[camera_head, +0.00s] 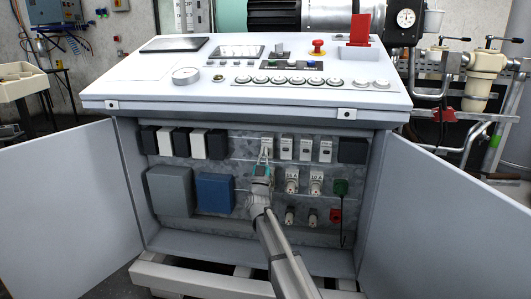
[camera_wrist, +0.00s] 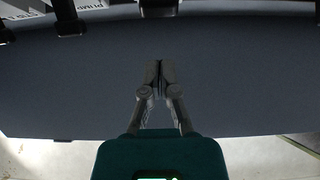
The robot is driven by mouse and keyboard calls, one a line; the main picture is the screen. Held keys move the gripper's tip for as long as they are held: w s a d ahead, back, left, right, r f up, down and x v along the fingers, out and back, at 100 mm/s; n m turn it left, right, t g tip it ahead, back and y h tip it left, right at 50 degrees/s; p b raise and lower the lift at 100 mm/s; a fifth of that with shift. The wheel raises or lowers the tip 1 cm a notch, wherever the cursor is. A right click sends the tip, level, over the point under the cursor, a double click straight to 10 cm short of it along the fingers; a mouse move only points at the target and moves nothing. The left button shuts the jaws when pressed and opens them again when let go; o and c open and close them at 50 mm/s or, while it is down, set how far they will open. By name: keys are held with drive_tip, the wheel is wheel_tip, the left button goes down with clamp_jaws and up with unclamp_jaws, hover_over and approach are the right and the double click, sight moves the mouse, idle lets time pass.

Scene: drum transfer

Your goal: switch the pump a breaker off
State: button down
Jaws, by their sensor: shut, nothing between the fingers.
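A row of small white breakers (camera_head: 286,148) with dark toggles is mounted on the upper right of the panel inside the open cabinet. Their labels are too small to read in the head view, so I cannot tell which is pump A. My gripper (camera_head: 265,153) is shut and empty, its fingertips in front of the leftmost breaker (camera_head: 267,141), partly hiding it. Whether they touch it is unclear. In the wrist view my gripper (camera_wrist: 160,70) has its fingertips together, below dark switch parts (camera_wrist: 67,18) at the top edge. A white label there is cut off.
Cabinet doors (camera_head: 70,195) stand open on both sides. A blue box (camera_head: 215,192) and a grey box (camera_head: 170,190) sit left of my gripper. Round sockets (camera_head: 291,180) and a green plug (camera_head: 341,187) are right. The console top (camera_head: 140,70) overhangs the panel.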

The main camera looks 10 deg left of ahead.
wheel_tip(320, 180, down, 7)
drive_tip(key=s+b, duration=0.3)
drive_tip(key=b, duration=0.3)
drive_tip(key=shift+b, duration=0.3)
drive_tip(key=shift+f, duration=0.1)
drive_tip(key=shift+w, duration=0.1)
drive_tip(key=s+d+f+n+g+y+p, duration=0.2)
drive_tip(key=s+d+f+g+p, duration=0.3)
drive_tip(key=d+f+g, duration=0.25)
drive_tip(key=s+d+f+n+g+y+p, duration=0.2)
drive_tip(key=s+d+f+g+p, duration=0.25)
drive_tip(key=d+f+g, duration=0.35)
drive_tip(key=s+d+m+g+h+p, duration=0.15)
drive_tip(key=s+d+g, duration=0.25)
drive_tip(key=s, duration=0.4)
drive_tip(key=s+d+f+m+g+p, duration=0.15)
drive_tip(key=s+d+g, duration=0.3)
drive_tip(key=s, duration=0.45)
drive_tip(key=s+d+g+h+p, duration=0.1)
drive_tip(key=s+d+g+p, duration=0.25)
drive_tip(key=s, duration=0.45)
wheel_tip(320, 180, up, 38)
drive_tip(key=p, duration=3.7)
drive_tip(key=shift+w+d, duration=0.25)
drive_tip(key=shift+d, duration=0.15)
